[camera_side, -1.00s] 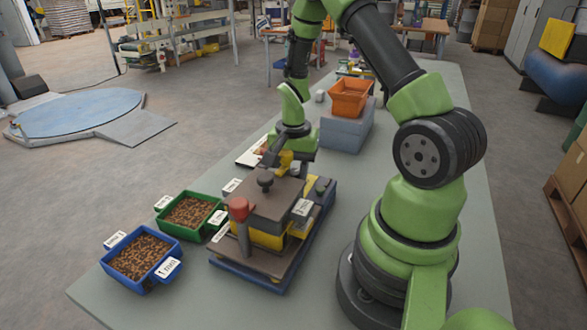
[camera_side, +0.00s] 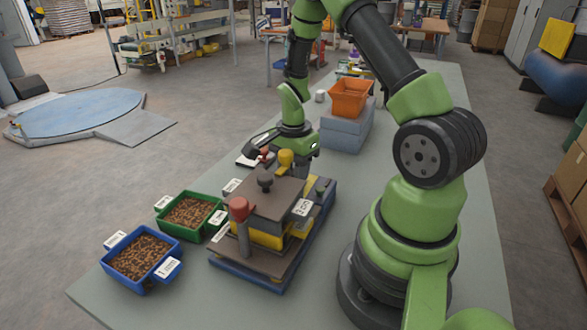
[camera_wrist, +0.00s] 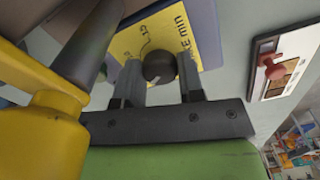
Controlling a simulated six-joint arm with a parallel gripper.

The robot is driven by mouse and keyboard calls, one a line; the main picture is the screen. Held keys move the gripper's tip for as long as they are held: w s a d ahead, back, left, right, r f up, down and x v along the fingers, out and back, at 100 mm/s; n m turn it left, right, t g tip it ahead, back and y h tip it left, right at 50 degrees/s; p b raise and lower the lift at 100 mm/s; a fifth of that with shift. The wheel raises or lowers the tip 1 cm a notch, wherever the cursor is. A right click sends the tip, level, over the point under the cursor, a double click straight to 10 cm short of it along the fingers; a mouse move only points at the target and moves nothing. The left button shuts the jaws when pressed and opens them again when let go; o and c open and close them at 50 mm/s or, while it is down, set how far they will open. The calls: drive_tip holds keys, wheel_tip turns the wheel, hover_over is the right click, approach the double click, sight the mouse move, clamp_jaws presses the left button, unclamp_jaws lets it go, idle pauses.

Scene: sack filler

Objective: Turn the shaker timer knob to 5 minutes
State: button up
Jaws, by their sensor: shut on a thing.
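The timer knob (camera_wrist: 158,64) is a small round black knob on a yellow plate (camera_wrist: 127,42) with "SHAKE min" lettering and a "15" mark, in the wrist view. My gripper (camera_wrist: 160,80) is shut on it, with one dark finger on each side. I cannot tell which minute mark the knob points to. In the side view the shaker (camera_side: 262,210) is a brown and yellow stack on a blue base. My gripper (camera_side: 300,168) is low at its far end, with the fingertips and knob hidden behind the stack.
A yellow-topped post (camera_wrist: 48,130) stands close left of my gripper. A white panel with a red knob (camera_wrist: 274,68) lies to the right. Green (camera_side: 191,195) and blue (camera_side: 112,262) bins of pellets stand left of the shaker. An orange bin (camera_side: 350,84) sits on a grey block behind.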

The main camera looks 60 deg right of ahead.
drive_tip(key=o, duration=0.9)
wheel_tip(320, 180, up, 10)
idle(0.4)
drive_tip(key=s+a+r+n+t, duration=0.2)
drive_tip(key=s+a+r+n, duration=0.1)
drive_tip(key=a+r+n, duration=0.2)
drive_tip(key=s+a+r+n+t+y, duration=0.1)
drive_tip(key=s+a+r+n+t, duration=0.1)
drive_tip(key=a+r+n, duration=0.3)
drive_tip(key=s+a+r+n+t+y, duration=0.1)
drive_tip(key=s+a+r+n+t, duration=0.2)
drive_tip(key=s+a+r+n, duration=0.2)
drive_tip(key=shift+a+r+n, duration=0.1)
drive_tip(key=shift+a+n, duration=0.9)
drive_tip(key=shift+a, duration=0.15)
